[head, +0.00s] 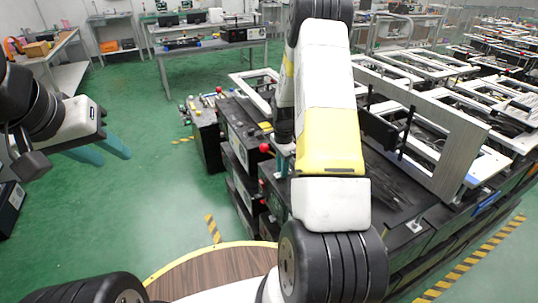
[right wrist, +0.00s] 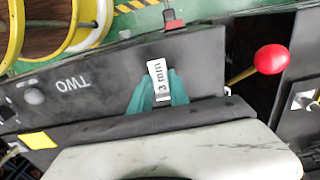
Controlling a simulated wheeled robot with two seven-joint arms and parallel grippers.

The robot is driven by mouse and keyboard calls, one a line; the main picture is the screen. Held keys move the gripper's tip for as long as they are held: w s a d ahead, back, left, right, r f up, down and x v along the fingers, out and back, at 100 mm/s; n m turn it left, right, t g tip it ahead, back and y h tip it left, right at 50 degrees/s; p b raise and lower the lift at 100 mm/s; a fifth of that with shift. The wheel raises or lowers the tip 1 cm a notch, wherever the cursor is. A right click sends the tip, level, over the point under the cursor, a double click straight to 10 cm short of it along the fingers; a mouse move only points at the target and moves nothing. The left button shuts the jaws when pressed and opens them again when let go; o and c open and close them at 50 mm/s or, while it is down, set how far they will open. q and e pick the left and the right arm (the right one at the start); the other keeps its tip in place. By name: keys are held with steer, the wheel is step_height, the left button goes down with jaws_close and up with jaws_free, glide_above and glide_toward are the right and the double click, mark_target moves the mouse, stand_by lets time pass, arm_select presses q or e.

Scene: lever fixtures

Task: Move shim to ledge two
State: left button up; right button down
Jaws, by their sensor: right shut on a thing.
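The shim (right wrist: 159,83) is a small pale metal strip marked "3 mm". In the right wrist view it stands between the teal fingertips of my right gripper (right wrist: 160,88), which is shut on it. The shim is over a dark grey ledge (right wrist: 110,75) marked "TWO", with the lettering upside down in this view. I cannot tell whether the shim touches the ledge. In the head view my right arm hides most of this spot. My left gripper (head: 103,151) is open and empty over the green floor at the left, far from the fixtures.
A lever with a red ball knob (right wrist: 271,59) stands right of the shim in the right wrist view. A red piece (right wrist: 175,20) sits beyond the ledge, and a yellow label (right wrist: 38,141) is at lower left. Black fixture boxes (head: 245,140) line the floor; workbenches (head: 205,48) stand behind.

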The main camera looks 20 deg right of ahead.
steer(key=c, duration=1.3)
jaws_free()
steer(key=shift+f, duration=0.1)
steer(key=shift+o, duration=0.2)
steer(key=s+a+r+n+t, duration=0.1)
steer(key=s+a+r+n, duration=0.1)
steer(key=r, duration=0.9)
steer(key=s+a+r+n+t, duration=0.1)
steer(key=r, duration=0.9)
steer(key=s+a+r+n+t, duration=0.1)
steer(key=s+a+r+n, duration=0.2)
steer(key=s, duration=0.4)
steer(key=s+a+r+n+t+y, duration=0.1)
steer(key=s+a+r+n, duration=0.3)
steer(key=s+r+n, duration=0.2)
steer(key=s+a+r+n+t+y, duration=0.1)
steer(key=s+a+r+n+t, duration=0.1)
steer(key=s+r+n, duration=0.3)
steer(key=s+a, duration=0.1)
steer(key=s, duration=0.3)
steer(key=shift+a, duration=0.35)
